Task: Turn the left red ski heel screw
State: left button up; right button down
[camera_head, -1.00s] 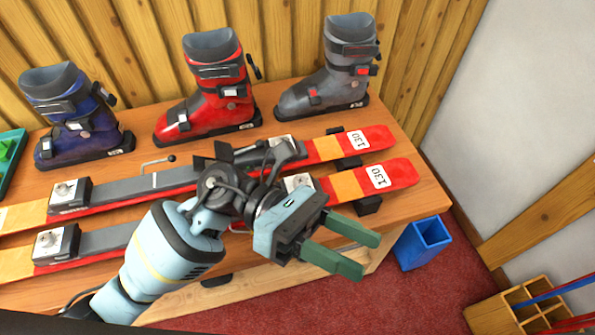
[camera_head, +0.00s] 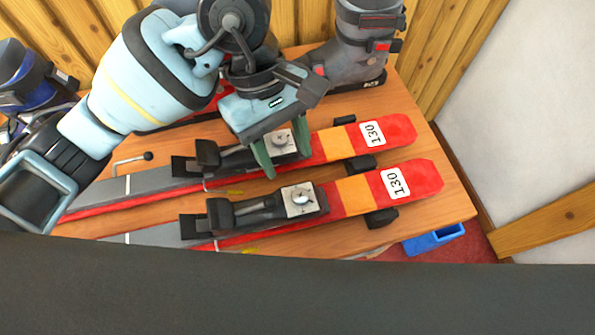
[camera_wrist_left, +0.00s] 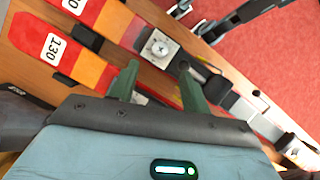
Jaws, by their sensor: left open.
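Two red, orange and grey skis lie side by side on the wooden bench. In the head view the far ski (camera_head: 334,143) carries a binding plate with a cross-slot screw (camera_head: 282,138). The near ski (camera_head: 352,189) has a matching screw (camera_head: 300,198), which also shows in the left wrist view (camera_wrist_left: 160,48). I cannot tell which is the left ski. My left gripper (camera_head: 288,166) is open and empty, its green fingers around the far screw in the head view; height above it is unclear. In the wrist view the gripper (camera_wrist_left: 159,67) hides that screw. My right gripper is not in view.
A grey boot (camera_head: 354,50) stands behind the skis at the right. A blue boot (camera_head: 25,75) is at the left, and a red boot is mostly hidden by my left arm. A blue bin (camera_head: 430,241) sits on the floor beyond the bench edge.

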aim_at(299, 194)
pick_arm(q)
jog(key=shift+x, duration=3.85)
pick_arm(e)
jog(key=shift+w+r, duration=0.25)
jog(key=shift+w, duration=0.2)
pick_arm(q)
jog(key=c, duration=1)
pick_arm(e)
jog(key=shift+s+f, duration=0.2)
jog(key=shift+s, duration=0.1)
